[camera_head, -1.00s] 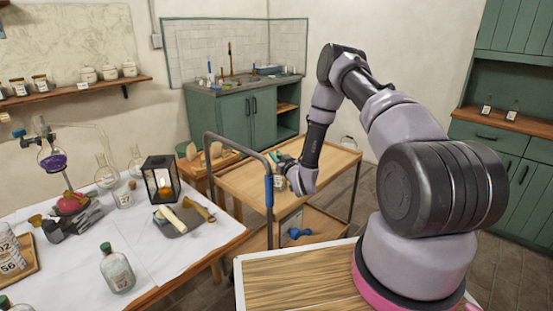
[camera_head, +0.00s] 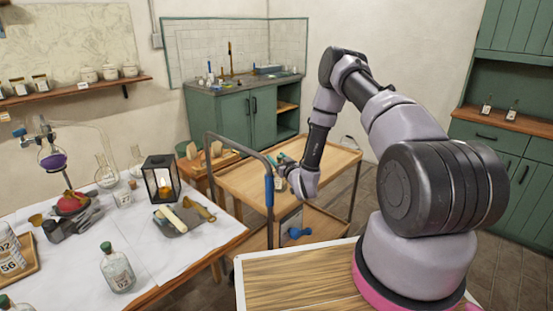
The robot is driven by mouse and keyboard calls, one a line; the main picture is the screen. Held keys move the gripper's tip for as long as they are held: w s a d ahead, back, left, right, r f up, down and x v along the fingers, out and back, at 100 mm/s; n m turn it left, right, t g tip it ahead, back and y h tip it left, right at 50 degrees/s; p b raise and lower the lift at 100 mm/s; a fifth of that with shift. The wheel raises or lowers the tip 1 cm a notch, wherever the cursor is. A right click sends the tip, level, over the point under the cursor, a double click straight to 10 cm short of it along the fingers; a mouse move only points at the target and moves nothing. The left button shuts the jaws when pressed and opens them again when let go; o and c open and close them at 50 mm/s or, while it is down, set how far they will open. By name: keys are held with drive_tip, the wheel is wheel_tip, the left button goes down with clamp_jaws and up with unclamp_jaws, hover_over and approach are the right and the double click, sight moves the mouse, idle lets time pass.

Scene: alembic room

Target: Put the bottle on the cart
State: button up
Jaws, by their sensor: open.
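The cart (camera_head: 240,184) has a wooden top, a lower shelf and a dark push handle with a blue grip. A clear bottle with a green cap and a numbered label (camera_head: 117,270) stands upright on the white-covered table at lower left, far from my gripper.
The table (camera_head: 150,258) also holds a lantern (camera_head: 161,180), glassware and a tray with tools. A blue object (camera_head: 298,232) lies on the cart's lower shelf. Another wooden surface (camera_head: 290,280) is in front. The right part of the cart top is clear.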

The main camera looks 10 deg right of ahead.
drive_tip(key=v, duration=1.1)
drive_tip(key=w+d+r+m+g+h, duration=0.1)
drive_tip(key=w+d+r, duration=0.15)
drive_tip(key=r, duration=0.35)
drive_tip(key=w+d+r+g+h, duration=0.1)
drive_tip(key=w+d+r, duration=0.1)
drive_tip(key=w+r, duration=0.3)
drive_tip(key=s+d+r+m+g+h, duration=0.1)
drive_tip(key=s+r+g, duration=0.15)
drive_tip(key=r, duration=0.55)
drive_tip(key=s+d+r+m+g+h, duration=0.1)
drive_tip(key=s+r, duration=0.2)
drive_tip(key=r, duration=0.5)
drive_tip(key=s+r+m+g, duration=0.2)
drive_tip(key=s+r+g, duration=0.1)
drive_tip(key=s+r, duration=1.1)
drive_tip(key=s+a+m+g+y, duration=0.1)
drive_tip(key=s+a, duration=0.1)
drive_tip(key=s, duration=0.7)
drive_tip(key=s+a+r+m+g, duration=0.1)
drive_tip(key=s+a, duration=0.1)
drive_tip(key=s, duration=0.8)
drive_tip(key=shift+r+y, duration=0.25)
drive_tip(key=shift+y, duration=0.15)
